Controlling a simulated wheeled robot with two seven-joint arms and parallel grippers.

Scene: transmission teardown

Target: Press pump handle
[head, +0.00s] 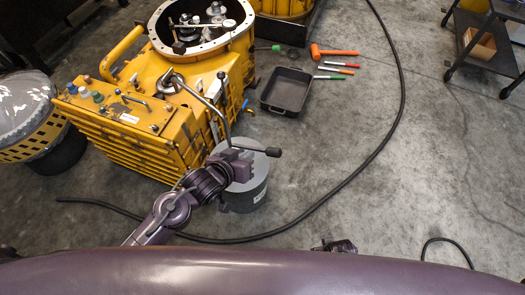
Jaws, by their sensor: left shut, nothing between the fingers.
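A thin grey metal lever (216,108), which looks like the pump handle, runs from the top of the yellow transmission unit down and to the right. My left gripper (243,158) is shut and empty, right at this lower end and over a grey bucket (248,190). I cannot tell whether it touches the handle. A small dark purple part, perhaps my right gripper (340,246), shows at the bottom edge, mostly hidden by my body.
The yellow transmission unit (150,130) stands at upper left. A black tray (287,90), an orange mallet (335,52) and several coloured-handled tools lie right of it. A black cable (375,150) curves across the floor. A cart (485,45) stands at upper right. The right floor is mostly clear.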

